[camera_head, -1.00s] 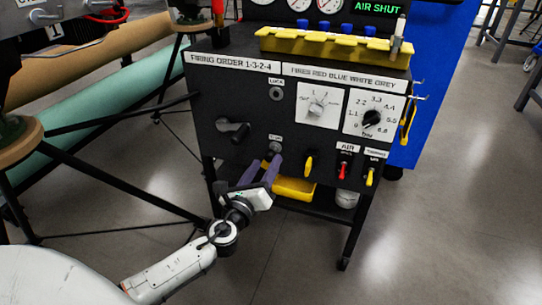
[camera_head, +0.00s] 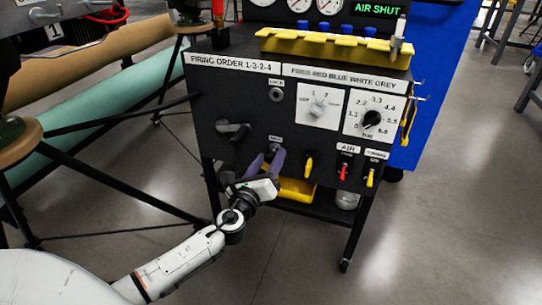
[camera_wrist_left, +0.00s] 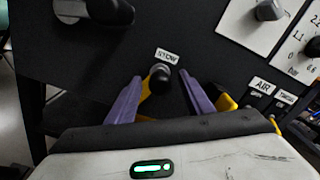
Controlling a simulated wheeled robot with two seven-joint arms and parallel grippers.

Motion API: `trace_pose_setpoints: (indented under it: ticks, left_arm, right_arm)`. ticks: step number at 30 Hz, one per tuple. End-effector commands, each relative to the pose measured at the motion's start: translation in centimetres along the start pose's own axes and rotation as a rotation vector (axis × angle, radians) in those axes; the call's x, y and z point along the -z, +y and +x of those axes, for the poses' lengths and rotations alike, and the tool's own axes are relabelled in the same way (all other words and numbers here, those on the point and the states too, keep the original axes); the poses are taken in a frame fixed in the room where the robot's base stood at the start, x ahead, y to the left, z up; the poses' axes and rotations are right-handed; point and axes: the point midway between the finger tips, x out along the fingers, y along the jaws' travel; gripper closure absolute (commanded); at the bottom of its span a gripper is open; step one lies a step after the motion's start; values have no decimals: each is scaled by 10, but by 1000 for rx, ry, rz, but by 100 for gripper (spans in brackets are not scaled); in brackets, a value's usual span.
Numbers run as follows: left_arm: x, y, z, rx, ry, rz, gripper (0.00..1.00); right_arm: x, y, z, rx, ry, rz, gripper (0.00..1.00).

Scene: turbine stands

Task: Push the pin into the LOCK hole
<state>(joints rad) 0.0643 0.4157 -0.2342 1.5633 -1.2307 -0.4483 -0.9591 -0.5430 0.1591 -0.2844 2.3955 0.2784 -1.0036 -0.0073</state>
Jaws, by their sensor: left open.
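The pin (camera_head: 275,147) has a dark rounded knob and sits in the panel's lower hole, under a small label that reads STOW in the left wrist view. Its knob (camera_wrist_left: 160,76) shows there between my fingers. The LOCK hole (camera_head: 276,95) is a round ring higher on the black panel, under its own small label. My left gripper (camera_head: 267,160) is open, its two purple fingers pointing at the panel on either side of the knob. In the left wrist view the fingers (camera_wrist_left: 159,92) stand apart from the knob. My right gripper is not in view.
A dark lever handle (camera_head: 233,130) sticks out left of the pin. A yellow lever (camera_head: 309,166) and the AIR switch (camera_head: 343,170) are to the right. A yellow bin (camera_head: 297,190) lies below the fingers. Dials (camera_head: 319,107) are at upper right.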

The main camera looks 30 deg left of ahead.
Motion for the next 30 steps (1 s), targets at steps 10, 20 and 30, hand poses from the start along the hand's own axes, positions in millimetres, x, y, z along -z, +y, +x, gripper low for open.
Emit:
trace_pose_setpoints:
  ticks: [10, 20, 30]
  left_arm:
    - [0, 0, 0, 0, 0, 0, 100]
    - [0, 0, -3, 0, 0, 0, 100]
    - [0, 0, -12, 0, -1, 1, 100]
  right_arm:
    - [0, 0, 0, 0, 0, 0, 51]
    - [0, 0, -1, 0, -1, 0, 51]
    - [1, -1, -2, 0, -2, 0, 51]
